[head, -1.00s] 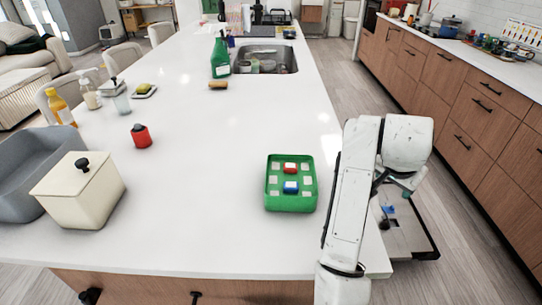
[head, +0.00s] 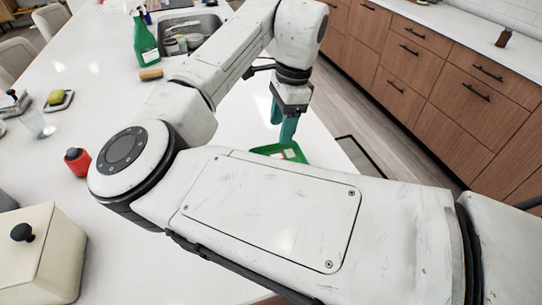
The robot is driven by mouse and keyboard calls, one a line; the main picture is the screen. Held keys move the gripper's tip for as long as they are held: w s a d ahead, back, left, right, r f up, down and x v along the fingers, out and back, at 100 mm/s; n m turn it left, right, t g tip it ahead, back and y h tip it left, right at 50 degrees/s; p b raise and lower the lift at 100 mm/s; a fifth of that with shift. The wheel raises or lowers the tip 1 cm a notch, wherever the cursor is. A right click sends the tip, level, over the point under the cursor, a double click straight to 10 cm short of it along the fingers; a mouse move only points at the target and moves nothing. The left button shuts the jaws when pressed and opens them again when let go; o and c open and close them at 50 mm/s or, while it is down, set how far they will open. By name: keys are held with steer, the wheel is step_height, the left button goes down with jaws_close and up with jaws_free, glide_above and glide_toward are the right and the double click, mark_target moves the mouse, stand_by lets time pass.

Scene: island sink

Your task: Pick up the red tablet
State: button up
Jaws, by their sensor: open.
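The green tray (head: 262,150) lies on the white counter. Only its far part shows in the head view, because my arm covers the rest. The red tablet cannot be made out clearly now; it and the blue one are hidden or too small to tell. My gripper (head: 282,131) has teal fingers pointing down, spread apart with nothing seen between them. It is at the far edge of the tray, and I cannot tell its exact height above it.
A green bottle (head: 146,42), a brush (head: 151,74) and the sink (head: 187,32) are farther back. Wooden drawers (head: 430,85) line the right, across a floor gap.

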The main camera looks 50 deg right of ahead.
steer(key=f, duration=0.3)
steer(key=shift+w+a+f, duration=0.1)
steer(key=shift+w+a, duration=0.05)
steer(key=shift+a, duration=0.05)
steer(key=shift+a+f+p, duration=0.15)
steer(key=shift+f+p, duration=0.1)
steer(key=shift+f, duration=1.15)
steer(key=shift+a+f+p, duration=0.1)
steer(key=shift+f+p, duration=0.15)
steer(key=shift+f, duration=1.1)
jaws_close()
steer(key=shift+r, duration=0.1)
